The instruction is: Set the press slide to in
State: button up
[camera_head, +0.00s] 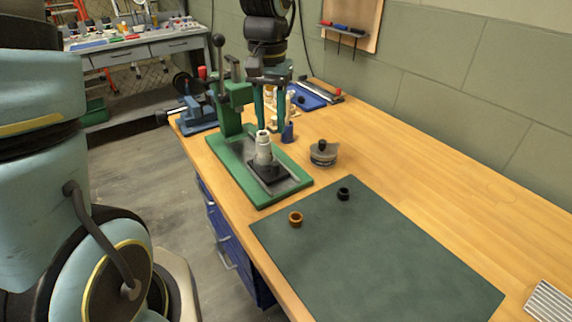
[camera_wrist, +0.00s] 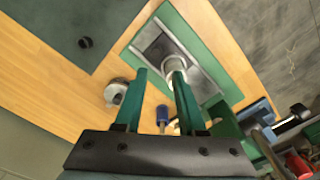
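The green press (camera_head: 232,118) stands on a green base at the table's left edge. Its slide, a dark plate (camera_head: 275,171) on a grey track, carries an upright stepped grey cylinder (camera_head: 263,152). The plate sits toward the near end of the base, out from the column. My gripper (camera_head: 269,127) points down, with its two green fingers apart and nothing between them. In the wrist view, the cylinder (camera_wrist: 173,66) appears close to the right fingertip of my gripper (camera_wrist: 159,72); I cannot tell whether they touch. The slide (camera_wrist: 162,50) also shows there, partly hidden by the cylinder.
A round grey container with a black knob (camera_head: 323,155) stands right of the press. A blue cylinder (camera_head: 288,133) stands behind the gripper.

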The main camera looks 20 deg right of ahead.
aim_at(275, 163)
jog(key=f, duration=0.3)
jog(key=f+p, duration=0.1)
jog(key=f, duration=0.6)
jog(key=shift+s+d+f+p, duration=0.25)
jog(key=shift+f+p, duration=0.1)
jog(key=shift+f, duration=0.05)
grip_shut()
dwell(0.9)
